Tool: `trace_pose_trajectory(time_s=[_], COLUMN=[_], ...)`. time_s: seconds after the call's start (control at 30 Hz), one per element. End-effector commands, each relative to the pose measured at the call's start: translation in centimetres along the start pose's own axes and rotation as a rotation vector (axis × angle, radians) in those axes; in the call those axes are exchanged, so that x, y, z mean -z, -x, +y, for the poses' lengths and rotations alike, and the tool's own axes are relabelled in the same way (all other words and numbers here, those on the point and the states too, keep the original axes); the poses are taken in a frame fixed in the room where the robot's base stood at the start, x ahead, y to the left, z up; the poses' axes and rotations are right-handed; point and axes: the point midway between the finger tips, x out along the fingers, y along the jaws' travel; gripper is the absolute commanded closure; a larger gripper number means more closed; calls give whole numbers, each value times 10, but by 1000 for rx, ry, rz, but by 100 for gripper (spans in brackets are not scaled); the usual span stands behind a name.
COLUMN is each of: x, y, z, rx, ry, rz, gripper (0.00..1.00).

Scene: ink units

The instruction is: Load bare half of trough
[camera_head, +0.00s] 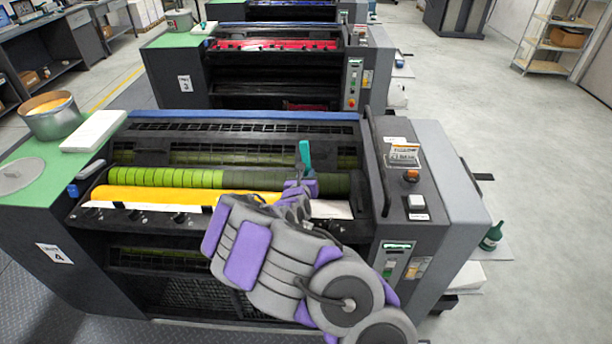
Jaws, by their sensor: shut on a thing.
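The trough of the unit marked 4 runs across the front of the press. Yellow ink (165,194) fills its left part. Its right part (332,209) shows pale and bare, partly hidden by my arm. The roller behind it is bright yellow-green on the left (180,178) and dark olive on the right (335,184). My gripper (301,180) is over the roller, right of the middle, shut on a tool with a teal handle (305,153) standing up. The tool's lower end is hidden. An open can of yellow ink (50,113) stands on the green top at left.
A grey lid (20,174) and a white block (94,131) lie on the green top (60,180). A side console (410,190) with buttons bounds the trough on the right. Unit 3 (270,60), with red ink, stands behind.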

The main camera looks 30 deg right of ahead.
Motion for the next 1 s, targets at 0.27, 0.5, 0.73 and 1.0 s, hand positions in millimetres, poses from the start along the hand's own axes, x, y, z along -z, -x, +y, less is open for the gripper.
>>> trace_pose_trajectory(time_s=[0.27,0.5,0.73,1.0], x=[-31,-53,-63,-61], y=[8,14,16,16], z=[-6,-10,-12,-11], rx=[1,1,0,0], ry=[-1,-1,-1,-1], rz=[0,0,0,0], gripper=[100,100,100,100])
